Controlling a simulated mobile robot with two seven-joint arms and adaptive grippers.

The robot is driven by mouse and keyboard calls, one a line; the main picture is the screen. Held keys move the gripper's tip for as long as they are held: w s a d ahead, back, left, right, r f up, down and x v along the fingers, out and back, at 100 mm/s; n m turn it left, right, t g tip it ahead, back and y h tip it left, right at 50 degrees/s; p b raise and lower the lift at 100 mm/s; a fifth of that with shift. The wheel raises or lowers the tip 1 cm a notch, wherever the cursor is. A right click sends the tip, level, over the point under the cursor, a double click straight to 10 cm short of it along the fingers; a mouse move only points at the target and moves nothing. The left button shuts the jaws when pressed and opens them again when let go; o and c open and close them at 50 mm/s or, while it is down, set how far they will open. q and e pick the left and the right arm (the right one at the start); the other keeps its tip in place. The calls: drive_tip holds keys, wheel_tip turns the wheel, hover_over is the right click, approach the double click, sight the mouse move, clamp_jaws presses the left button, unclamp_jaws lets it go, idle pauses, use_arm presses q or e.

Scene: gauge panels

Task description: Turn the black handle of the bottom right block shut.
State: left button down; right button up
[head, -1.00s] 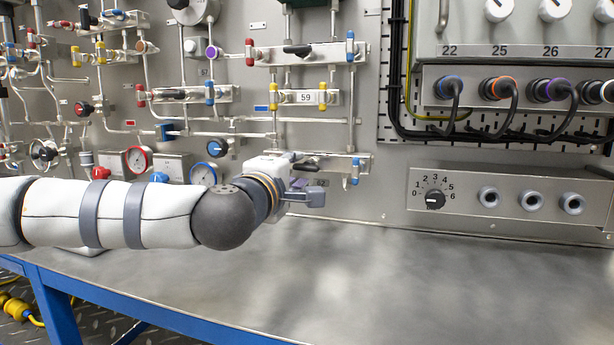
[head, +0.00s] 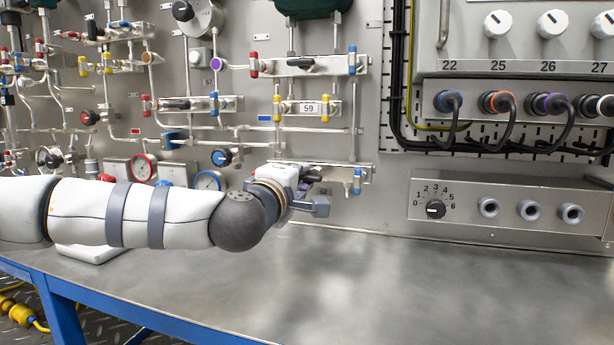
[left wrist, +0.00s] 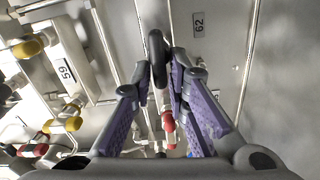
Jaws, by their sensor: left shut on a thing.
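The bottom right block (head: 357,173) is a pale metal bar low on the panel, with a blue-capped fitting at its right end. My left gripper (left wrist: 160,75) is in front of its left part. In the left wrist view the purple-padded fingers close around the black handle (left wrist: 156,48), which stands out between the fingertips. A red-capped fitting (left wrist: 168,124) shows behind, between the fingers. In the head view my wrist and gripper cover much of the block's left side, so the handle's exact angle cannot be told. My right gripper is not in view.
Another block labelled 59 (head: 326,108) sits above, and a higher block with a black handle (head: 302,64) above that. Round gauges (head: 208,181) lie behind my left forearm. A knob panel (head: 478,207) is at the right. The bench top (head: 400,285) is clear.

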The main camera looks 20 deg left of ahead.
use_arm(q)
drive_tip(key=shift+d+r+m+p, duration=0.1)
drive_tip(key=shift+r+m+p, duration=0.1)
drive_tip(key=shift+m+p, duration=0.3)
drive_tip(key=shift+r+m+p, duration=0.15)
drive_tip(key=shift+r+m, duration=0.05)
drive_tip(key=shift+m, duration=0.5)
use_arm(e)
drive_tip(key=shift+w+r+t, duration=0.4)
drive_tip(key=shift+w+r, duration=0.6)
use_arm(q)
drive_tip(key=m+p, duration=0.1)
drive_tip(key=m, duration=0.2)
drive_tip(key=shift+d+r+p, duration=0.1)
drive_tip(key=shift+r+p, duration=0.15)
drive_tip(key=shift+p, duration=0.15)
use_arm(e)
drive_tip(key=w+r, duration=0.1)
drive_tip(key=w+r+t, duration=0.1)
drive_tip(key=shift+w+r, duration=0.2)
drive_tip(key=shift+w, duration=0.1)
use_arm(q)
drive_tip(key=shift+m, duration=0.3)
